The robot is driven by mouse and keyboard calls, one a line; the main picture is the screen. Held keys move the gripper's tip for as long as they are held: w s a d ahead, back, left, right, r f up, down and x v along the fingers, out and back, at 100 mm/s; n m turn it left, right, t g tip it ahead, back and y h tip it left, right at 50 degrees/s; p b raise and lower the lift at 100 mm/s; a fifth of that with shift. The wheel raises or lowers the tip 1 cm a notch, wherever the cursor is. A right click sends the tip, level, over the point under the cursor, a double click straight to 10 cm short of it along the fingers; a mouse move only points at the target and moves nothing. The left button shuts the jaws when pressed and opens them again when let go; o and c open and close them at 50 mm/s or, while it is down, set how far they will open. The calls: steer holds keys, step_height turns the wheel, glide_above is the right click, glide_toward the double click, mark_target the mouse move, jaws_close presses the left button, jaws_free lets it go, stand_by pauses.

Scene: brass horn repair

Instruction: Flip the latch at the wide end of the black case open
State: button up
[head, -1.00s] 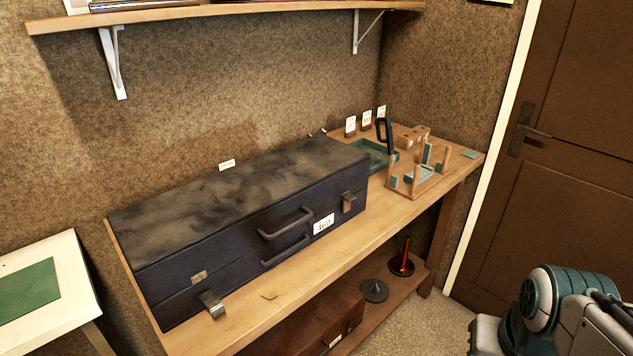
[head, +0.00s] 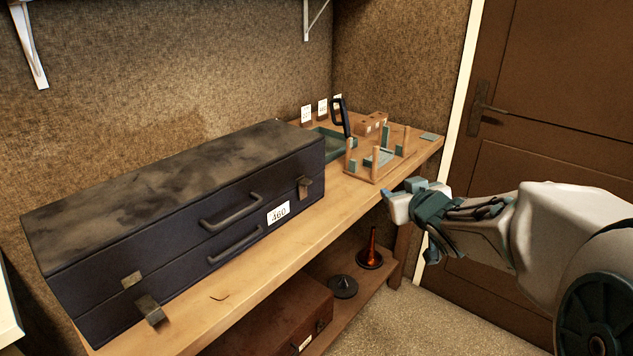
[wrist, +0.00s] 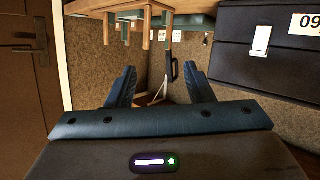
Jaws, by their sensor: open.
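The long black case (head: 165,215) lies shut on the wooden bench, with two handles and a white "460" label on its front. One latch (head: 304,187) is near its right end and looks closed across the seam. The other latch (head: 150,310), near the left end, juts outward below a separate plate on the lid and looks flipped open. I cannot tell for certain which end is wider. My gripper (head: 407,194) is open and empty, right of the case and off the bench's front edge. The wrist view shows its fingers (wrist: 161,90) apart, with the right latch (wrist: 262,40) at upper right.
A wooden stand (head: 372,165), a green tray (head: 325,143) and small cards occupy the bench's right end. A brown case (head: 275,315), a dark disc (head: 342,287) and an orange-and-black cone (head: 370,250) are on the lower shelf.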

steer(key=w+a+f+n+y+b, duration=0.2)
steer(key=a+n+y, duration=0.1)
steer(key=a+y, duration=0.15)
steer(key=n+g+y+b, duration=0.2)
steer(key=n+g+y, duration=0.1)
steer(key=y, duration=0.4)
glide_toward(309, 184)
steer(key=x, duration=0.9)
steer(key=shift+a+r, duration=0.1)
steer(key=shift+a, duration=0.05)
steer(key=shift+b, duration=0.3)
steer(key=c, duration=1)
